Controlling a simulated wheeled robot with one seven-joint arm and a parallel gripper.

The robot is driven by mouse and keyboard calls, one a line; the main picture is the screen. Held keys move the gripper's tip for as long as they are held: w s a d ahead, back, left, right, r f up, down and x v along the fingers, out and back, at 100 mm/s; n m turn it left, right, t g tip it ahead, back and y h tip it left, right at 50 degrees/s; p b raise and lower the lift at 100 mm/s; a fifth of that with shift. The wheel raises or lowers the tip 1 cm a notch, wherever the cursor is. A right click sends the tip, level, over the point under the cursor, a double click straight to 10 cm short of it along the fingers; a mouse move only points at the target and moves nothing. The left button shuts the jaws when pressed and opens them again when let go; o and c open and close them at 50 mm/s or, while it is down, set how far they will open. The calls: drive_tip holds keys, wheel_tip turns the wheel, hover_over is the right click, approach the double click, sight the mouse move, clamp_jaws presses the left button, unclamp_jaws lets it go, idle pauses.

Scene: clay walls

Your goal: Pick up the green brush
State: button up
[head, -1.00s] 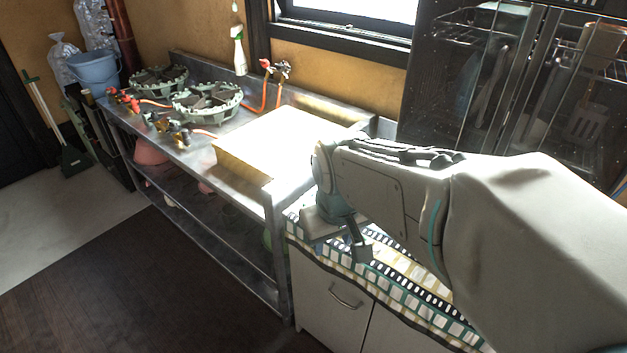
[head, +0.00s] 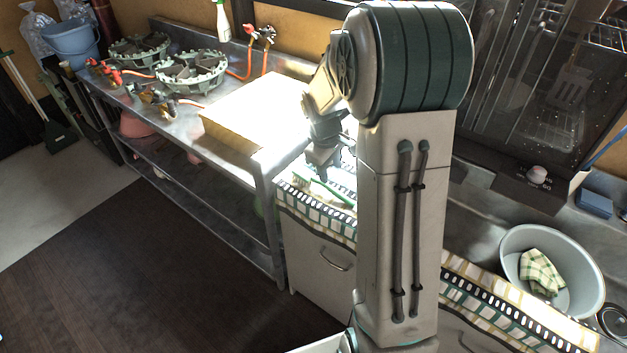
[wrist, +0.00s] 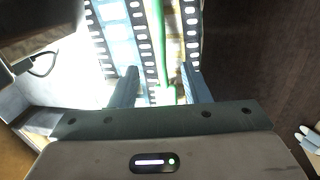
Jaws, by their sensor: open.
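The green brush (head: 334,192) lies on the patterned cloth (head: 291,204) over the cabinet top, left of my upright arm in the head view. In the wrist view the green brush (wrist: 159,40) runs lengthwise from the top edge down to the gap between the fingers. My gripper (wrist: 160,70) is open, with one finger on each side of the brush's lower end. It holds nothing. In the head view my gripper (head: 325,172) is just above or beside the brush. I cannot tell whether it touches it.
A metal bench (head: 262,170) with a pale, brightly lit block (head: 228,132) and green ring burners (head: 190,72) stands to the left. A grey basin (head: 590,270) with a checked cloth (head: 541,268) is at the right. Dark floor lies open in front.

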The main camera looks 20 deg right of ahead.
sight(333, 189)
drive_tip(key=f, duration=0.3)
drive_tip(key=d+f, duration=0.1)
drive_tip(key=f, duration=0.4)
drive_tip(key=shift+w+d+f+p, duration=0.25)
drive_tip(key=shift+w+f+p, duration=0.05)
drive_tip(key=shift+f+p, duration=0.1)
clamp_jaws()
